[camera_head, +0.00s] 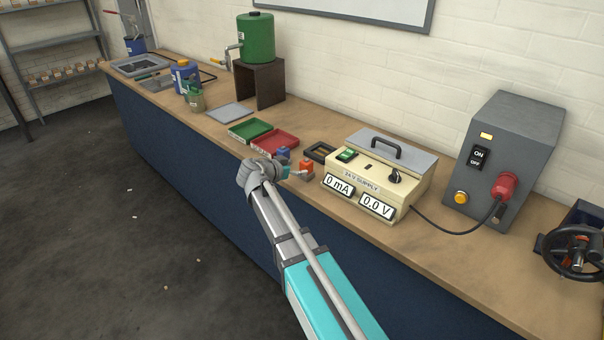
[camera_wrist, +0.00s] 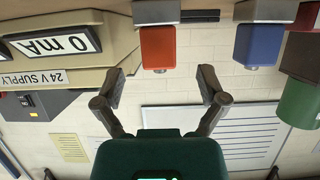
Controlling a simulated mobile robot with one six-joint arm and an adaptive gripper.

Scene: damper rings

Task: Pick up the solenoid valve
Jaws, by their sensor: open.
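Two small block-topped parts look like solenoid valves. One has an orange-red block (camera_head: 306,165) and one a blue block (camera_head: 283,153); they stand apart on the bench, and I cannot tell which the task means. In the wrist view, which is upside down, the orange-red block (camera_wrist: 158,47) lies ahead of the gap between my fingers, and the blue block (camera_wrist: 259,45) is off to the right. Each joins a grey metal part. My gripper (camera_wrist: 162,82) is open and empty. In the head view my gripper (camera_head: 297,174) is close beside the orange-red one, partly hiding it.
The 24 V supply (camera_head: 360,180) stands close to the right. A dark square frame (camera_head: 319,152) lies behind the orange-red block. A red tray (camera_head: 275,141) and green tray (camera_head: 250,129) are to the left. A grey switch box (camera_head: 510,150) stands farther right.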

